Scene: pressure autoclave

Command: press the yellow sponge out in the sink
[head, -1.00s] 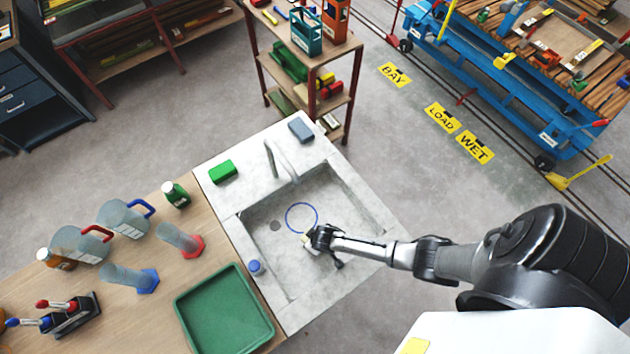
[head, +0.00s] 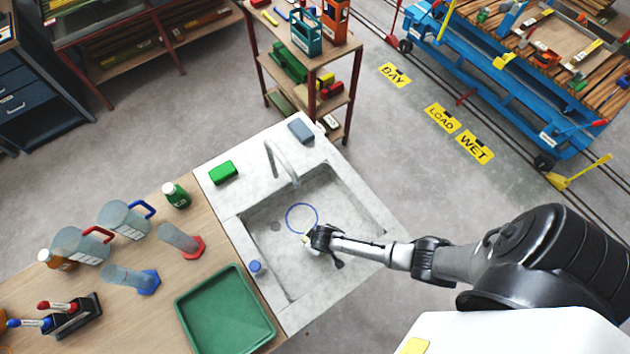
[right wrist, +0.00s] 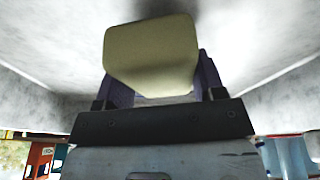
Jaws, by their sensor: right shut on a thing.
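My right gripper (head: 312,239) is in the grey stone sink (head: 375,190), just below a blue ring marked on its floor. It is shut on the pale yellow sponge (right wrist: 152,55), which fills the right wrist view between the two fingers (right wrist: 160,88). In the head view only a small pale edge of the sponge (head: 307,240) shows; the gripper hides the rest. I cannot tell whether the sponge touches the sink floor. My left gripper is not in view.
A curved tap (head: 283,160) stands at the sink's back edge. A green sponge-like block (head: 222,172) and a grey-blue block (head: 300,130) lie on the sink's rim. A blue-capped item (head: 255,267) stands at the left rim. A green tray (head: 180,300), jugs and bottles occupy the wooden counter.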

